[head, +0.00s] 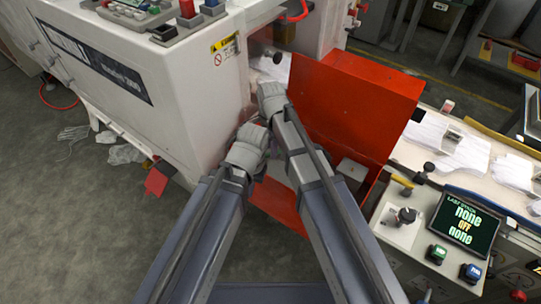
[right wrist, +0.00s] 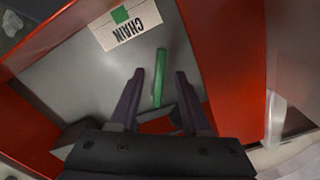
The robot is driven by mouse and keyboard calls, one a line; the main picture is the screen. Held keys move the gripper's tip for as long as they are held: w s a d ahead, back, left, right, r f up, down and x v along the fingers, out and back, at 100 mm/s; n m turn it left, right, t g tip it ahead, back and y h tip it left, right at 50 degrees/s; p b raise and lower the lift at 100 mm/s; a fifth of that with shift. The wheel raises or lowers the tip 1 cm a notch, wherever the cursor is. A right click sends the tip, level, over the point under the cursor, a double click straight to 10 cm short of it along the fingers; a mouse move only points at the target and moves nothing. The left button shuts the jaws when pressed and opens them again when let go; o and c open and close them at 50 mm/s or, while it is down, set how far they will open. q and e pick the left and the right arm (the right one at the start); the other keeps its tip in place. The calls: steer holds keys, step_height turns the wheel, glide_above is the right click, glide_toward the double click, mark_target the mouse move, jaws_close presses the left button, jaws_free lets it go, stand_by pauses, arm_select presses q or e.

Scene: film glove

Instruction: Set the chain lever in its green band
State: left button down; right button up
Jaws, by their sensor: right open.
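In the right wrist view my right gripper (right wrist: 159,72) is open, its two dark fingers spread apart. A slim green bar (right wrist: 160,78) stands between the fingertips, with a gap on each side. I cannot tell whether it is the chain lever or its green band. A white label (right wrist: 126,24) reading CHAIN, with a green square, is on the grey panel (right wrist: 70,70) beyond it. In the head view both my arms reach to the opening by the red guard (head: 350,105). My left wrist (head: 245,150) shows there, but its jaws are hidden.
Red walls (right wrist: 225,60) stand close on both sides of the grey panel. In the head view a white machine (head: 150,80) stands at the left. A control panel (head: 440,225) with a screen and knobs is at the lower right. The floor at the lower left is mostly open.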

steer(key=shift+f+b, duration=0.35)
steer(key=shift+f, duration=0.35)
jaws_close()
stand_by(1.0)
